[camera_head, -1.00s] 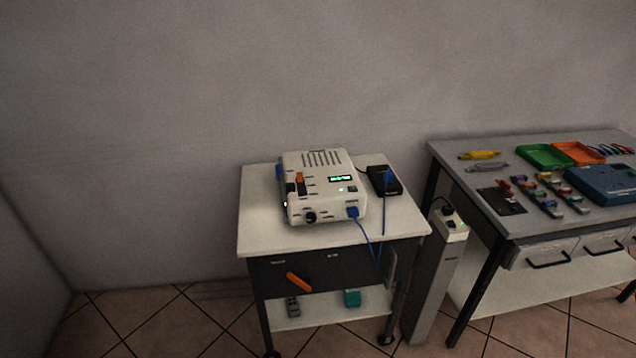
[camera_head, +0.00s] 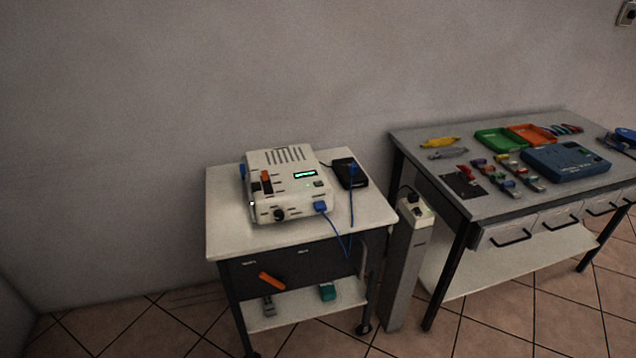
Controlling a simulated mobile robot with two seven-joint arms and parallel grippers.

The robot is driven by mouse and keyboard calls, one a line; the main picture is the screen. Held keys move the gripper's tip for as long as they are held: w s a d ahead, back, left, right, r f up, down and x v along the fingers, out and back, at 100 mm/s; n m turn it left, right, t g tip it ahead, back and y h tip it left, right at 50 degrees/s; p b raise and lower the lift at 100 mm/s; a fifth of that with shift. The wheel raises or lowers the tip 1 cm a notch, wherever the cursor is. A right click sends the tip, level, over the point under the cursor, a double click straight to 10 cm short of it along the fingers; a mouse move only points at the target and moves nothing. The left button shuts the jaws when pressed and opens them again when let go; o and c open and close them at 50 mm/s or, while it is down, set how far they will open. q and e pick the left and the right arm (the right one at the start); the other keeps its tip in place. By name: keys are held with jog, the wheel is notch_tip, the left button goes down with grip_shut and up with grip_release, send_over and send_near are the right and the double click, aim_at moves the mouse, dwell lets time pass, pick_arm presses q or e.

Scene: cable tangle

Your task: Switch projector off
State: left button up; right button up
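The projector (camera_head: 284,186) is a white box with vents on top, standing on a small white-topped trolley (camera_head: 372,214). Its small display (camera_head: 305,175) is lit green. An orange switch-like part (camera_head: 266,176) sits on its top left next to a black part. A dark round lens or knob (camera_head: 279,214) is on its front. A blue plug (camera_head: 320,206) sits at its front right corner, with a blue cable hanging from it. Neither of my grippers is in view.
A black box (camera_head: 349,174) with a blue plug stands right of the projector. A grey post (camera_head: 404,270) with a socket top stands between the trolley and a grey workbench (camera_head: 420,158). The workbench holds trays, tools and a blue case (camera_head: 565,163). Tiled floor shows in front.

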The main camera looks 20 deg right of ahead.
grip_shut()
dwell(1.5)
